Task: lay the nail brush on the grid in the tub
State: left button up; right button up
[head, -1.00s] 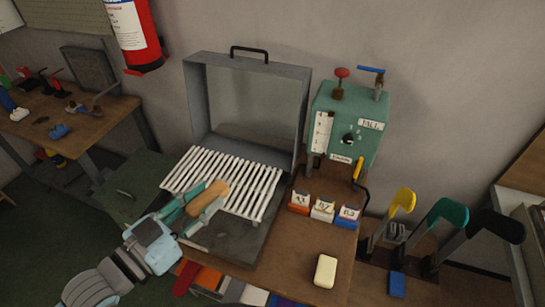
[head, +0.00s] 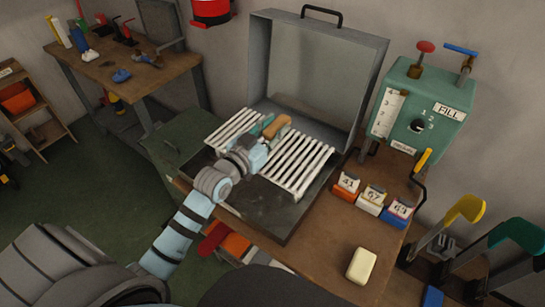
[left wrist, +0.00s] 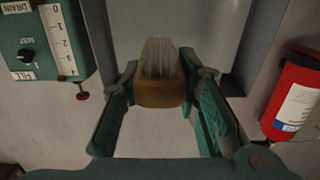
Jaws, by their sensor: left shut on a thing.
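My left gripper (head: 268,127) is shut on the nail brush (head: 279,125), an orange-brown wooden block. In the left wrist view the brush (left wrist: 160,94) sits between the two green fingers, with pale bristles showing at its far end. In the head view it appears over the back part of the white slatted grid (head: 302,164); the gap below it cannot be told. The grid lies across the grey tub (head: 275,211), whose lid (head: 312,66) stands open behind. My arm hides part of the grid. The right gripper is out of view.
A green control box (head: 418,110) stands right of the tub. Several numbered blocks (head: 370,200) and a cream bar (head: 361,265) lie on the wooden bench. Coloured sock boards (head: 465,210) stand at right. A red extinguisher (head: 210,11) hangs behind.

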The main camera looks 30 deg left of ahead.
aim_at(273, 160)
pick_arm(q)
notch_tip(273, 160, down, 10)
jog(key=b, duration=0.4)
jog(key=shift+r, duration=0.4)
jog(key=shift+b, duration=0.3)
jog(key=o, duration=1.1)
jog(key=shift+o, duration=0.2)
